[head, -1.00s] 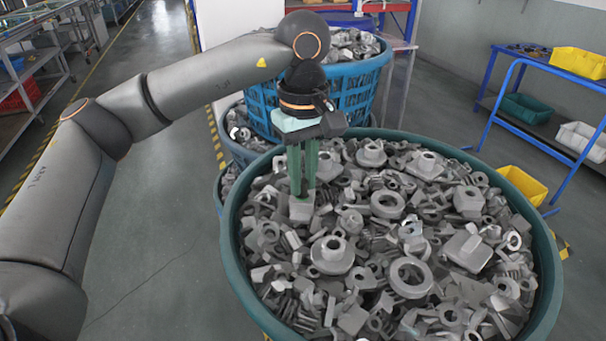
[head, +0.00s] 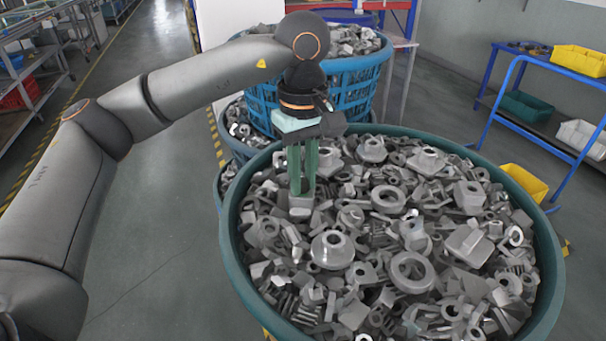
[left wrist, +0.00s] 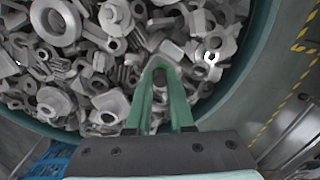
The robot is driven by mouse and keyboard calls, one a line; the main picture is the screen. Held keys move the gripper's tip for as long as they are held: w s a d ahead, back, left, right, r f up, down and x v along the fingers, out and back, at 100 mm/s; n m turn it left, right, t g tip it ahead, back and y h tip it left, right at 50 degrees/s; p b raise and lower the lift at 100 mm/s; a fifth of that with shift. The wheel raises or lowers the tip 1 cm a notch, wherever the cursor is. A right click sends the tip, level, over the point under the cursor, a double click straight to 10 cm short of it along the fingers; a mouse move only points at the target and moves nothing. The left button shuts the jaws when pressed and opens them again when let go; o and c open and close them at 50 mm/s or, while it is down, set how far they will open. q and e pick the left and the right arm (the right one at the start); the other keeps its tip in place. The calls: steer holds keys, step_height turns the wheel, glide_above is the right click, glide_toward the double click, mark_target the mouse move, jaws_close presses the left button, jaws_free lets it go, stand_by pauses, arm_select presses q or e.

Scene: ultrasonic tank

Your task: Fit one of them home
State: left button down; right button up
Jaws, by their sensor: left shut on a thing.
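Many loose grey metal parts, such as rings, flanged collars, nuts and blocks, fill a round teal tub (head: 552,262). My left gripper (head: 302,190) points down over the tub's left part, its green fingers among the parts. In the left wrist view the fingers (left wrist: 160,80) are shut on a small dark grey metal part (left wrist: 159,75), mostly hidden between the tips. In the head view a pale grey block (head: 301,205) shows right at the fingertips; I cannot tell whether it is the held part. A flanged collar (head: 332,250) lies nearby. My right gripper is not in view.
Blue baskets (head: 352,98) of similar parts stand behind the tub. A blue-framed bench (head: 505,110) with a yellow bin (head: 578,62) is at right, a yellow bin (head: 524,184) below. Shelving stands at far left. The floor (head: 160,250) left of the tub is clear.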

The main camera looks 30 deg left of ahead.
mark_target(303, 181)
arm_select(q)
steer(key=shift+f, duration=0.15)
steer(key=c, duration=0.7)
jaws_free()
steer(key=shift+s+f, duration=0.1)
step_height(303, 181, up, 13)
steer(key=p, duration=0.2)
steer(key=shift+p, duration=0.3)
